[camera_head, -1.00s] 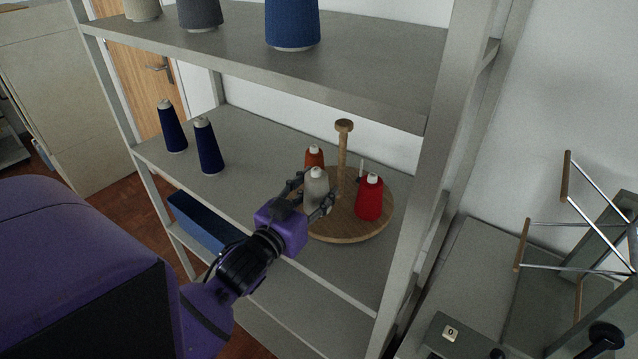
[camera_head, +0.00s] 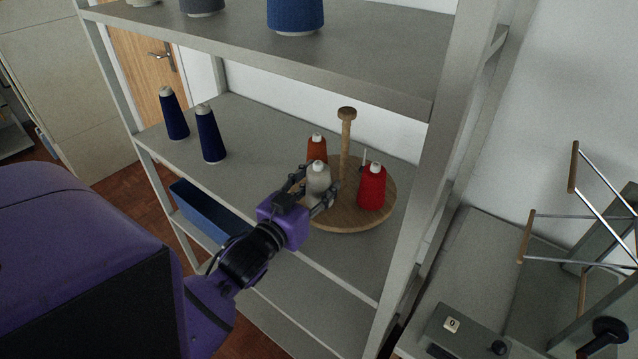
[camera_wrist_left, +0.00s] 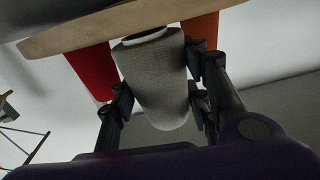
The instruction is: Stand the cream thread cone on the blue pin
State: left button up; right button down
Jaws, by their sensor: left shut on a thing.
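My left gripper (camera_head: 318,197) is shut on a pale cream-grey thread cone (camera_head: 318,178), with a finger on either side of it. The cone stands about upright at the front left of the round wooden turntable (camera_head: 340,221). In the left wrist view, which is upside down, the cone (camera_wrist_left: 155,85) is between the fingers, its white base ring close to the board edge (camera_wrist_left: 120,22). I cannot tell whether it touches the board. A thin pale pin (camera_head: 364,157) stands bare at the back of the turntable. I cannot make out a blue pin. My right gripper is not in view.
A red cone (camera_head: 371,188) stands right of the held cone and an orange cone (camera_head: 317,148) behind it. A wooden post (camera_head: 346,140) rises mid-turntable. Two navy cones (camera_head: 210,135) stand left on the shelf. The upper shelf (camera_head: 375,55) overhangs; a frame upright (camera_head: 425,200) is right.

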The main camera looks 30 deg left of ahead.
pick_arm(q)
jog(key=shift+f, duration=0.1)
jog(key=o, duration=1.3)
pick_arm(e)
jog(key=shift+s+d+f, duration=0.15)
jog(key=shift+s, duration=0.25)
pick_arm(q)
jog(key=shift+s, duration=0.1)
jog(key=s, duration=1.2)
jog(key=shift+d, duration=0.1)
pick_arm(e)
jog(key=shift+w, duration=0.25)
pick_arm(q)
jog(key=shift+w, duration=0.1)
